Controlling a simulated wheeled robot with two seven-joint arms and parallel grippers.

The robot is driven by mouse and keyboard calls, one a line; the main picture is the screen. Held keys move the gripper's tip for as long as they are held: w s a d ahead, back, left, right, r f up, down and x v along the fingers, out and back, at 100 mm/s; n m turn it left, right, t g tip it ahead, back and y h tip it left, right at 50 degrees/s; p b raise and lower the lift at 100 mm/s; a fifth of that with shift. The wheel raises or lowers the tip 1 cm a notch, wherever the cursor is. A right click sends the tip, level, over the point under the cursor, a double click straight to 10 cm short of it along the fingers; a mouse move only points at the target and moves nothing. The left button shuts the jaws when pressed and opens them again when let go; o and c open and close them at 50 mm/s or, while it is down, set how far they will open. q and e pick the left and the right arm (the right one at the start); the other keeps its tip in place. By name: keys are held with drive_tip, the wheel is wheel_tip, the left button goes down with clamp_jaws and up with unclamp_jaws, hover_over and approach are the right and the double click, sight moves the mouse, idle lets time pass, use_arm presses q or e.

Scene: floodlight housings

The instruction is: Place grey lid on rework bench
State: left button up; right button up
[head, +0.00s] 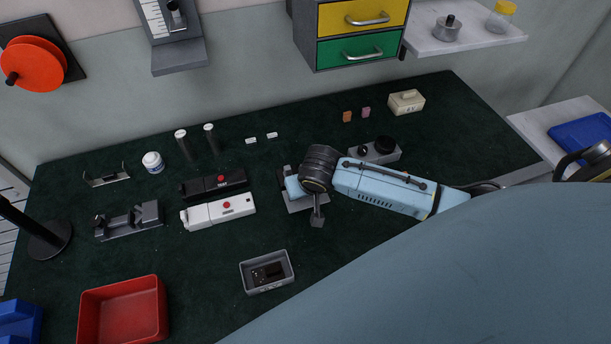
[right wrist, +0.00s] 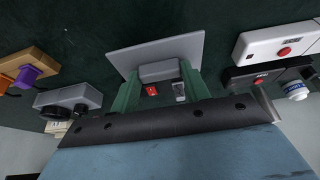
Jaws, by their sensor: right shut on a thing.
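My right gripper (head: 292,186) comes in from the right above the dark bench top. In the right wrist view its two green fingers (right wrist: 160,82) are shut on a grey block, the grip of the grey lid (right wrist: 155,51), whose flat plate spreads out beyond them. In the head view part of the grey lid (head: 304,205) shows below the gripper; the black wrist hides the rest. Whether the lid touches the surface below is unclear. I cannot tell which surface is the rework bench.
A black housing (head: 200,186) and a white housing (head: 218,213) lie left of the gripper. A grey open box (head: 291,273) stands in front, a red tray (head: 86,320) front left. A side table (head: 540,122) with a blue tray (head: 585,135) is at right. Dark bench top is bare around the box.

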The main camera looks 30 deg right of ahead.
sight(307, 199)
drive_tip(key=shift+f, duration=2.15)
drive_tip(key=shift+f, duration=0.2)
drive_tip(key=o, duration=1.1)
drive_tip(key=shift+r, duration=0.15)
drive_tip(key=p+v, duration=0.1)
drive_tip(key=v, duration=1.1)
drive_tip(key=shift+s, duration=0.1)
